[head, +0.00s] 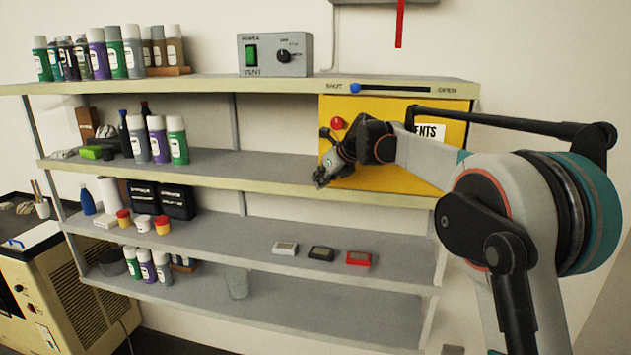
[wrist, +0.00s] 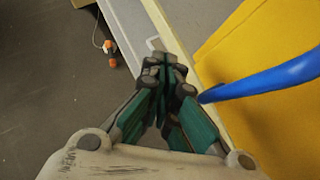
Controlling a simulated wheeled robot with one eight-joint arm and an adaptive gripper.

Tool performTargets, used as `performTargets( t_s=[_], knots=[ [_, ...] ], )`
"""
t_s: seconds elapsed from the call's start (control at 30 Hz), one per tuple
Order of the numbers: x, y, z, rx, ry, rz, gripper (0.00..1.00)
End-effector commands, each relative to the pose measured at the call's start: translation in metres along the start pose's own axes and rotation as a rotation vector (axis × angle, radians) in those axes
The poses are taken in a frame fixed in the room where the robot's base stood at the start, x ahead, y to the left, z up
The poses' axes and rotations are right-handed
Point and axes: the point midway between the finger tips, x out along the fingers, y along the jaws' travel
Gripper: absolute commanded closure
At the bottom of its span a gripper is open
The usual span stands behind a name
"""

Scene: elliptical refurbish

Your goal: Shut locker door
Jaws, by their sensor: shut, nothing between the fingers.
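The yellow locker (head: 385,180) stands at the right end of the upper shelf, its front partly covered by my arm. A white sign ending in "ENTS" (head: 428,131) and a red knob (head: 337,123) show at its front. Above it a blue slider (head: 355,88) sits near the SHUT end of a SHUT–OPEN label. My gripper (head: 319,182) is shut and empty, pointing down near the locker's lower left edge. In the wrist view my gripper (wrist: 165,68) is beside yellow panels (wrist: 270,115) and a blue curved bar (wrist: 265,82). Whether the door is fully closed cannot be told.
Pale shelf edges run close to my gripper. Spray cans (head: 175,140) stand left on the same shelf. Small boxes (head: 320,253) lie on the shelf below. A grey vent control box (head: 275,55) is on top.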

Motion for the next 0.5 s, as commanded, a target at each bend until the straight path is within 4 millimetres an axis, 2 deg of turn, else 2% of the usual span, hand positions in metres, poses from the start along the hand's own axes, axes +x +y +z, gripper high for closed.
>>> performTargets(
  t_s=[0.5],
  knots=[
    [-0.069,0.053,0.015,-0.003,0.002,0.007,1.00]
  ],
)
